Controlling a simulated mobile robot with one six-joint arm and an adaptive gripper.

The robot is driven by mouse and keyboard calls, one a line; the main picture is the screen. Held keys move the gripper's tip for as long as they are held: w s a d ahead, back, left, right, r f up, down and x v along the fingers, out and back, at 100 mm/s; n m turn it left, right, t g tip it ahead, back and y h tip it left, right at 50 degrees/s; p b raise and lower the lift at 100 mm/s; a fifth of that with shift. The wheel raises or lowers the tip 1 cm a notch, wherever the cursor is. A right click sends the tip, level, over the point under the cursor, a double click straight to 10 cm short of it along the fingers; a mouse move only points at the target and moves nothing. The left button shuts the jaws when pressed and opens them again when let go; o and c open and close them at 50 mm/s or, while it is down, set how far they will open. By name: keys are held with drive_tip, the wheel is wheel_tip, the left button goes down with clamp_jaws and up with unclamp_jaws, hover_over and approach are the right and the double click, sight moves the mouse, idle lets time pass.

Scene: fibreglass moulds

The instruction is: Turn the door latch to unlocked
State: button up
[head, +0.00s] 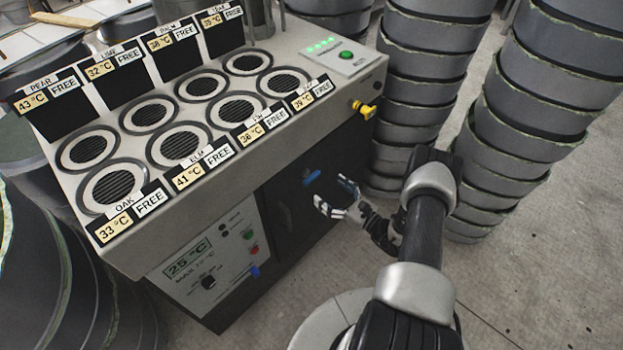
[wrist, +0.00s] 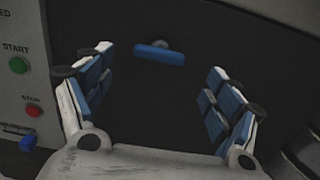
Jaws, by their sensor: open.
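The door latch is a small blue bar handle (wrist: 159,55) on a dark door (wrist: 130,110). In the wrist view it lies nearly level, tilted slightly down to the right, ahead of and between my open fingers. My gripper (wrist: 155,100) is open with nothing between its blue-padded fingers, and it looks apart from the latch. In the head view the latch (head: 311,177) shows on the front of the grey machine, just left of and above my gripper (head: 334,194). I see no lettering beside the latch that tells its state.
A control panel (head: 215,262) with a green start button (wrist: 18,65), a red stop button (wrist: 33,110) and a blue part (wrist: 25,138) is left of the door. A yellow valve (head: 364,109) sticks out at the right corner. Stacked grey moulds (head: 427,65) stand close to the right.

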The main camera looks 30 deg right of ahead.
sight(314, 179)
drive_tip(key=b+x, duration=0.1)
drive_tip(key=x, duration=0.7)
drive_tip(key=shift+w+a, duration=0.15)
drive_tip(key=shift+w, duration=0.15)
drive_tip(key=shift+c, duration=0.5)
drive_tip(key=c, duration=1)
